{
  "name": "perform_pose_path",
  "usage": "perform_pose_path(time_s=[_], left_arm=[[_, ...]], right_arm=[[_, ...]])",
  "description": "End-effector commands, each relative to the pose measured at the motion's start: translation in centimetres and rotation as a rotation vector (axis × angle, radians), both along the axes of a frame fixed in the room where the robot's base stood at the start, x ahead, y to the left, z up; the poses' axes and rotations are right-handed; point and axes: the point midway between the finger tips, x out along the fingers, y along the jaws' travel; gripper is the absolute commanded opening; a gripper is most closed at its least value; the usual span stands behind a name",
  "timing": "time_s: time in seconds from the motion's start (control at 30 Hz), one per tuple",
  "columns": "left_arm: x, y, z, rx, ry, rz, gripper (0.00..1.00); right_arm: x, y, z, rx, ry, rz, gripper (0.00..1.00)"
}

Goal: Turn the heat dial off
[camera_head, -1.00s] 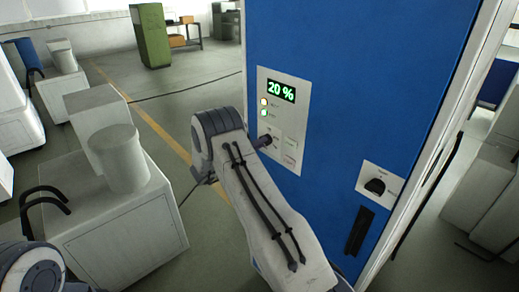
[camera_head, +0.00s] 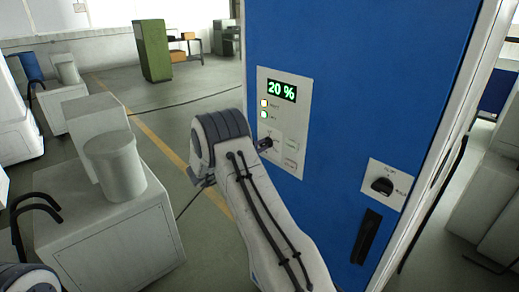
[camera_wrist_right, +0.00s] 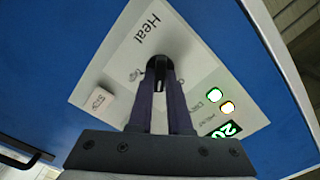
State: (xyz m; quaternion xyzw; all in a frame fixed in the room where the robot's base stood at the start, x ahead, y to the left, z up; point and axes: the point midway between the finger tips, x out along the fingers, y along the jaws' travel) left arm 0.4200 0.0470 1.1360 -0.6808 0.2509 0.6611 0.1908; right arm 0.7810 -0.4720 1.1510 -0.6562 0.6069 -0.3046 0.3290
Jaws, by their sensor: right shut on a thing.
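The heat dial (camera_wrist_right: 158,72) is a dark knob on a light control panel marked "Heat" (camera_head: 295,120), on the front of a blue cabinet. My right gripper (camera_head: 268,145) reaches the lower left of this panel. In the right wrist view my right gripper (camera_wrist_right: 160,82) has its two fingers shut on the dial, one on each side. The fingers and arm hide most of the dial in the head view. The display (camera_head: 282,90) on the panel reads 20 %. My left gripper does not show.
Two small lamps glow, an amber one (camera_head: 264,103) and a green one (camera_head: 264,115). A second dark knob (camera_head: 383,186) sits on a plate at the lower right, above a black handle (camera_head: 365,236). Grey machine blocks (camera_head: 112,235) stand on the left.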

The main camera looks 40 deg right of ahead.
Motion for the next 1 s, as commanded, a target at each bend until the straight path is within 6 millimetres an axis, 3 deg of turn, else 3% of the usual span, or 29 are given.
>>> perform_pose_path(time_s=[0.6, 1.0], left_arm=[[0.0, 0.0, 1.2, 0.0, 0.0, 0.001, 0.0], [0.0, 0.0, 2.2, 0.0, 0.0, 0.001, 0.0]], right_arm=[[0.1, 0.1, 0.0, -0.042, 0.583, 0.004, 0.0], [0.1, 0.1, -0.1, -0.063, 0.855, 0.004, 0.0]])
